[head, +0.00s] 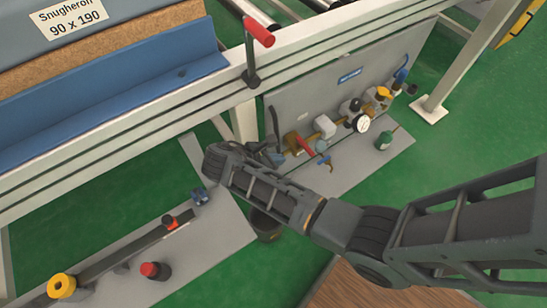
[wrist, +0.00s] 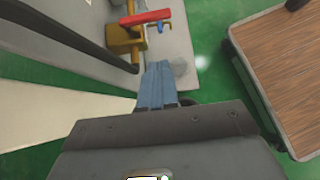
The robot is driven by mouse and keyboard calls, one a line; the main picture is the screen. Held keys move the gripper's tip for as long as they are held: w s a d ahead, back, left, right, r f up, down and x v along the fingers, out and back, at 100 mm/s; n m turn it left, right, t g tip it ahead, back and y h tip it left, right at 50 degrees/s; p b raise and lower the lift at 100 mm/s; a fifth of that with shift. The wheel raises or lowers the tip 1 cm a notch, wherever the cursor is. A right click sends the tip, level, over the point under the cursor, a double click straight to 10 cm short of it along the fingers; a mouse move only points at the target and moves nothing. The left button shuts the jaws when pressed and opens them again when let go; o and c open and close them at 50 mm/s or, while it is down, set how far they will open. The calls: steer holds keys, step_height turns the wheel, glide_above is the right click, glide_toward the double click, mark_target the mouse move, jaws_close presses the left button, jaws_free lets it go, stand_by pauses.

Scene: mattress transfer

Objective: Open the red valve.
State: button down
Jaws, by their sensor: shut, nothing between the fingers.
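The red valve is a red lever handle (head: 305,145) on a brass body (head: 291,142), at the left end of a pipe line on a grey panel. In the head view the lever appears to lie across the pipe's run. In the wrist view the red lever (wrist: 147,17) points right from the brass body (wrist: 122,38). My gripper (head: 277,157) is just left of the valve in the head view. In the wrist view my gripper's bluish fingers (wrist: 158,66) are together and empty, below the lever in the picture and apart from it.
A dark bin (head: 266,228) stands under my forearm. A wooden-topped surface (wrist: 285,60) is at the right in the wrist view.

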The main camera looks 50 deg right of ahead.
mark_target(305, 146)
steer(key=s+d+f+b, duration=0.1)
steer(key=d+f, duration=0.3)
steer(key=d, duration=0.4)
steer(key=shift+s+d+f+b, duration=0.15)
steer(key=shift+s+b, duration=0.15)
steer(key=shift+s, duration=0.45)
